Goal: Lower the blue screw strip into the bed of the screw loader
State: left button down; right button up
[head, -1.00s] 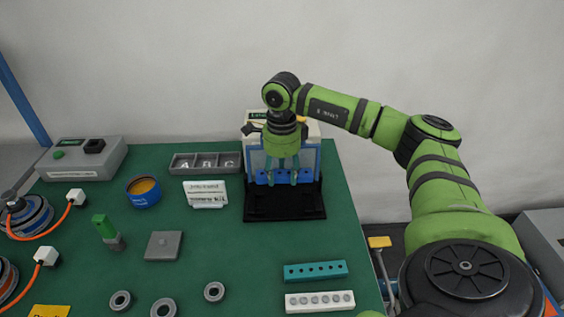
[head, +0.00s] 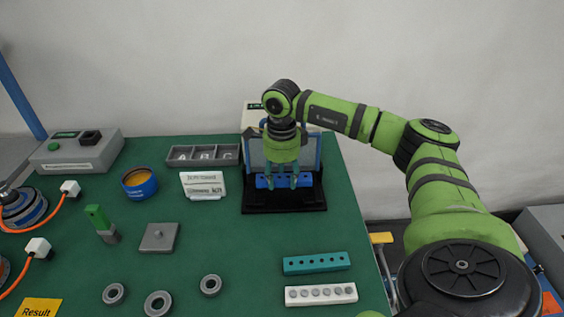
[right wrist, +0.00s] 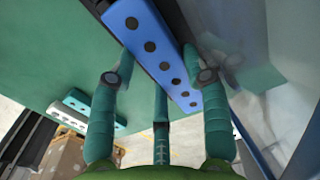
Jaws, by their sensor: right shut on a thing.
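My right gripper (head: 282,180) is shut on the blue screw strip (head: 264,182) at the back of the green table. The strip lies level across the screw loader, low over its black base (head: 285,205). The loader has a blue frame and a pale panel behind the strip. In the right wrist view the strip (right wrist: 150,47) runs between my fingers, with several dark holes in its face. I cannot tell whether it touches the bed.
A teal strip (head: 316,263) and a white strip (head: 321,294) lie at the front right. A white sign (head: 203,185) and a grey three-part tray (head: 203,155) stand left of the loader. A blue round tin (head: 139,184) is farther left. The table between loader and teal strip is clear.

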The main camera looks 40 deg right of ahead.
jog(key=shift+s+a+f+b, duration=0.1)
jog(key=shift+s+f+b, duration=0.1)
jog(key=shift+f+b, duration=0.35)
jog(key=shift+s+a+f+b, duration=0.1)
jog(key=shift+s+f+b, duration=0.1)
jog(key=shift+f, duration=0.5)
jog(key=shift+w+f, duration=0.2)
jog(key=shift+w, duration=0.35)
jog(key=shift+d+r, duration=0.1)
jog(key=shift+s+d+f, duration=0.15)
jog(key=shift+s+f, duration=0.05)
jog(key=o, duration=1.4)
jog(key=shift+r, duration=0.1)
jog(key=shift+d, duration=0.1)
